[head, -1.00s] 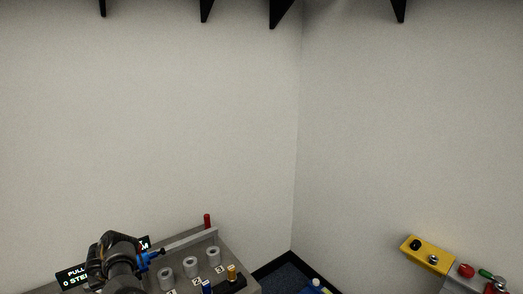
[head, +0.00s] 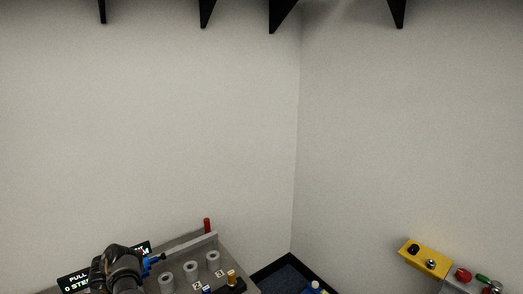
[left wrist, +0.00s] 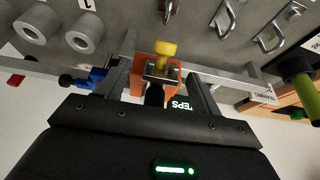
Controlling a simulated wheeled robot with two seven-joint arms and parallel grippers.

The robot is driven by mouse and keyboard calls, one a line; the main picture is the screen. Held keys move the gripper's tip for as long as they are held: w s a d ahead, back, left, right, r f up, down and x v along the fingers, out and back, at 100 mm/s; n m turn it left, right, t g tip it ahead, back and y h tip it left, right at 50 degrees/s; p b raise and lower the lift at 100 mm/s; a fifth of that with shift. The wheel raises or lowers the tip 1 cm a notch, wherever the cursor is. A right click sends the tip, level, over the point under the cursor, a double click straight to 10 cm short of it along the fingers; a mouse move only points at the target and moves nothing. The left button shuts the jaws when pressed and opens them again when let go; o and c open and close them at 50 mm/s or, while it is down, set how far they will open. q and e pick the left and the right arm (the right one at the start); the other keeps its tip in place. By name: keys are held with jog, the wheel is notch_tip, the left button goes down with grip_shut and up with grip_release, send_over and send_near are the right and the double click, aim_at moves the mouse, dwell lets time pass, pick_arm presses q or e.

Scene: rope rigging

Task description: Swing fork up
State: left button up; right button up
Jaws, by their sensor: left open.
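My left gripper (head: 120,262) is over the left part of the grey panel (head: 205,254) in the head view. In the left wrist view its two fingers (left wrist: 160,62) are open, on either side of an orange block with a yellow knob (left wrist: 165,48). I cannot tell if they touch it. A grey bar (left wrist: 235,82) runs across behind the fingers, with a blue fitting (left wrist: 80,80) on its left. The blue fitting also shows beside the gripper in the head view (head: 152,263). I cannot tell which part is the fork. My right gripper is not in view.
Several grey cylinders (head: 191,268) stand on the panel, with a red post (head: 207,225) at its back edge. A dark display (head: 75,280) is partly hidden by my arm. Metal hooks (left wrist: 228,18) and a green handle (left wrist: 298,80) lie to the right in the wrist view. A yellow box (head: 426,258) is far right.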

pick_arm(q)
jog(key=shift+s+d+p, duration=0.55)
jog(key=shift+s+d, duration=0.2)
jog(key=shift+s, duration=0.25)
jog(key=shift+s+d+p, duration=0.5)
jog(key=shift+s+d, duration=0.2)
jog(key=shift+s, duration=0.25)
